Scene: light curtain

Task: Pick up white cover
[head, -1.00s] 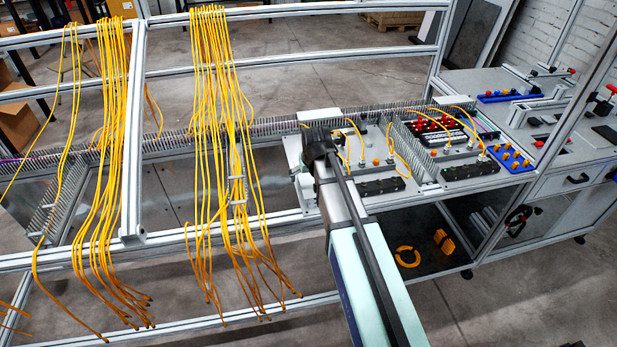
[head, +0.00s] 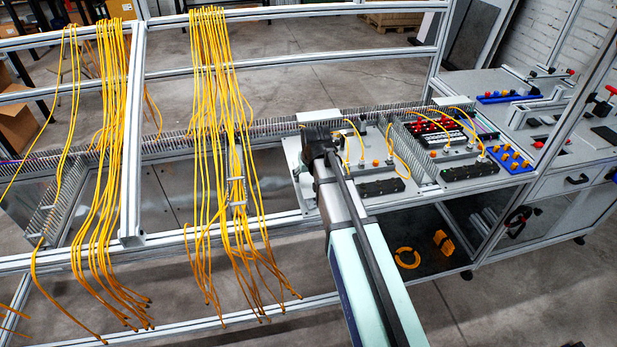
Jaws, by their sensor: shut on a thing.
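My gripper (head: 318,146) is dark and is over the left part of the grey mounting panel in the head view. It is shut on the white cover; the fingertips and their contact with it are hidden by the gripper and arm. A pale white block (head: 318,115) shows just behind my gripper, at the panel's back edge. I cannot tell whether this block is part of the held cover.
Yellow cables (head: 225,120) hang in bundles to the left of my arm. Black connector blocks (head: 382,187), red parts (head: 432,125) and looped yellow cables stand on the panel to the right. A metal frame post (head: 133,140) stands at left.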

